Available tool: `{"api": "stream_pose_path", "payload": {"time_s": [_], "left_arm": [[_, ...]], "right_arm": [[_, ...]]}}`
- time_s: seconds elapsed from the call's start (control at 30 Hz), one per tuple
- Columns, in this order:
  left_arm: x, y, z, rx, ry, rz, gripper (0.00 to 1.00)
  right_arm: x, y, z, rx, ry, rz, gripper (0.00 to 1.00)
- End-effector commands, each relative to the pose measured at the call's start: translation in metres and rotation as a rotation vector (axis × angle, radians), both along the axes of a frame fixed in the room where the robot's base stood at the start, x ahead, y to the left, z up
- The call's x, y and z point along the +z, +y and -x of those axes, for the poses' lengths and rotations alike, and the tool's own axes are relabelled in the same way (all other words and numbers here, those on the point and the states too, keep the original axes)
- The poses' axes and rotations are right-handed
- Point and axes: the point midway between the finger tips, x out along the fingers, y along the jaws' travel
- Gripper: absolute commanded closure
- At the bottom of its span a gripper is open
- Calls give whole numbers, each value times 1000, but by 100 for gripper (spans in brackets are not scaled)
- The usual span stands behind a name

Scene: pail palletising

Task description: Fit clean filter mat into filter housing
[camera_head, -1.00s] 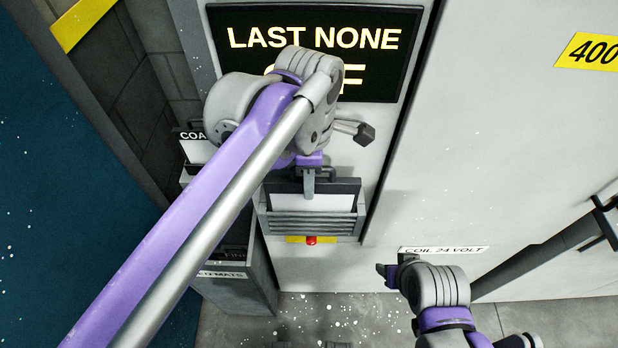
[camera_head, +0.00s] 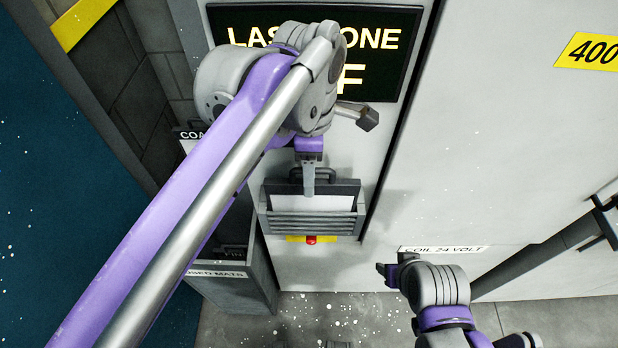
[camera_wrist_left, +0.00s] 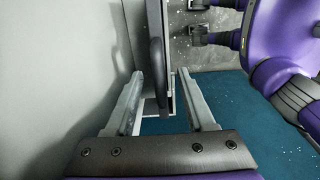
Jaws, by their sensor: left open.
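The filter housing (camera_head: 312,224) is a grey louvred box on the pale cabinet wall. A mat with a pale face and dark frame (camera_head: 345,187) stands upright in its top, with a dark handle (camera_head: 326,173) above. Its lower part is hidden behind the louvres. My left gripper (camera_head: 308,190) is at the handle. In the left wrist view my left gripper (camera_wrist_left: 159,75) is open, its fingers on either side of the dark handle (camera_wrist_left: 157,85); contact is unclear. My right gripper (camera_head: 385,272) is lower right, away from the housing; its jaw gap is unclear.
A grey bin (camera_head: 245,285) labelled for used mats stands lower left of the housing, partly behind my left arm. A box lettered "COA" (camera_head: 190,136) is partly hidden. A dark sign (camera_head: 390,50) hangs above. A red button (camera_head: 311,240) sits under the housing.

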Motion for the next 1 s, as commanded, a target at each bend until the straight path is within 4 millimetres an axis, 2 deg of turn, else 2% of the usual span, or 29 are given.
{"api": "stream_pose_path", "payload": {"time_s": [0.03,0.2,0.4,1.0], "left_arm": [[13,0,0,-1,0,0,45],[46,0,0,-1,0,0,45],[69,0,0,-1,0,0,45],[73,0,0,0,0,0,45]], "right_arm": [[3,0,-1,0,-1,0,45],[7,0,-2,0,-3,0,45],[10,0,-3,0,-5,0,45],[11,0,-3,0,-5,0,45]]}}
